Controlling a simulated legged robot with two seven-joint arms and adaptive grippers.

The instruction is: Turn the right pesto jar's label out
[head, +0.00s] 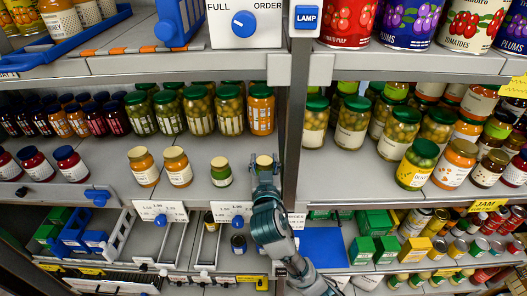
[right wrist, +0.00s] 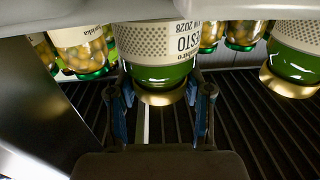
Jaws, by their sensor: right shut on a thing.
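The right pesto jar (head: 264,161) stands on the middle shelf beside the dark upright post; my right gripper mostly hides it in the head view. My right gripper (head: 265,178) is shut around the jar from the front. In the right wrist view the jar (right wrist: 162,74) appears upside down between the two fingers (right wrist: 160,102), with green contents and a gold lid. Its cream label with the word PESTO faces that camera. The left pesto jar (head: 221,172) stands apart to the left; its gold-lidded jar also shows at the right of the wrist view (right wrist: 298,38). My left gripper is not in view.
Two orange-filled jars (head: 162,167) stand further left on the shelf. A row of olive jars (head: 199,110) stands behind. The post (head: 297,120) is close on the right, with more jars (head: 417,164) beyond it. Bare shelf lies between the two pesto jars.

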